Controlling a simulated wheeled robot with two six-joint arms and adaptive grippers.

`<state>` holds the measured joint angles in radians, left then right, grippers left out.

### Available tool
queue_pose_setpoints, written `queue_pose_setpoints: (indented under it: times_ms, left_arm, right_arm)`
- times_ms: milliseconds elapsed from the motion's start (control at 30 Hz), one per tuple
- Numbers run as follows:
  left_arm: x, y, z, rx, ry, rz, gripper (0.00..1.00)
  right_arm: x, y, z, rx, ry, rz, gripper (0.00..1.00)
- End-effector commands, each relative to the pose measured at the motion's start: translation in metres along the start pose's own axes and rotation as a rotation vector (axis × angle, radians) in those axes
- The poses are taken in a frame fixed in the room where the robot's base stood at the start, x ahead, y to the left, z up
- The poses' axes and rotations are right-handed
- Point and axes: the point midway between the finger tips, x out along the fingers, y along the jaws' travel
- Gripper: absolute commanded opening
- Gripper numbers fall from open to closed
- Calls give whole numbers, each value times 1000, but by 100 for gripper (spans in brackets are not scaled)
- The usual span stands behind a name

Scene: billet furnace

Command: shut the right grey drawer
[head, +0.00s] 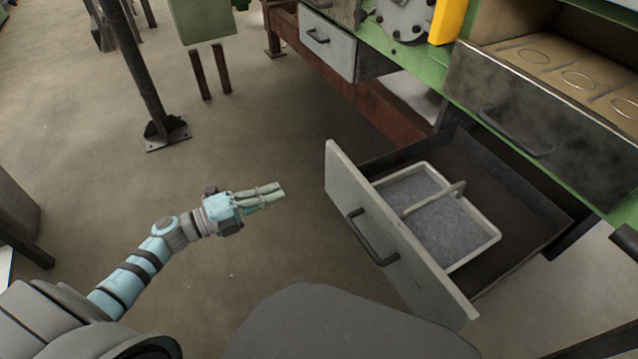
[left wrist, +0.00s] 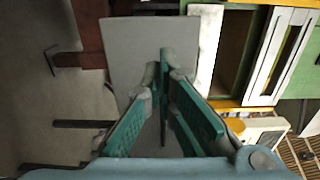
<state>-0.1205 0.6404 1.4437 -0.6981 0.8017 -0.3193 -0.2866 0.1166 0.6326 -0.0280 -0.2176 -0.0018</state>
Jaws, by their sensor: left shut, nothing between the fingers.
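The right grey drawer (head: 345,185) is pulled far out of the green bench, with its light grey front and dark bar handle facing me. A pale tray (head: 492,238) with a raised handle and a grey speckled bottom lies inside it. My left gripper (head: 278,192) is shut and empty, left of the drawer front, apart from it in the head view. In the left wrist view its green fingers (left wrist: 165,62) meet at the tips in front of a plain grey panel (left wrist: 135,35); I cannot tell which panel. My right gripper is not in view.
Another grey drawer (head: 328,45) sits partly open farther left. A dark drawer front (head: 545,125) is above the open drawer. A black post (head: 135,60) stands on the floor at left. The floor (head: 270,255) around my left gripper is clear.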

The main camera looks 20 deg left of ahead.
Motion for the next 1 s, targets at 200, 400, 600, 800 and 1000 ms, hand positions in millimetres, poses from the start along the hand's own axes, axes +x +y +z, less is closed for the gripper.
queue_pose_setpoints:
  times_ms: [200,400,600,800,1000]
  left_arm:
    - [46,-2,1,-4,-6,-6,0]
    - [89,-1,2,-6,-6,-5,0]
    - [115,-1,2,-8,-7,-3,0]
    - [121,-1,2,-8,-8,-1,0]
    - [121,-1,2,-8,-8,-1,0]
  right_arm:
    - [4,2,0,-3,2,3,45]
    - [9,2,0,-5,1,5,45]
    - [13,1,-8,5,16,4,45]
    - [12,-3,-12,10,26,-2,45]
    - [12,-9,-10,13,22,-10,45]
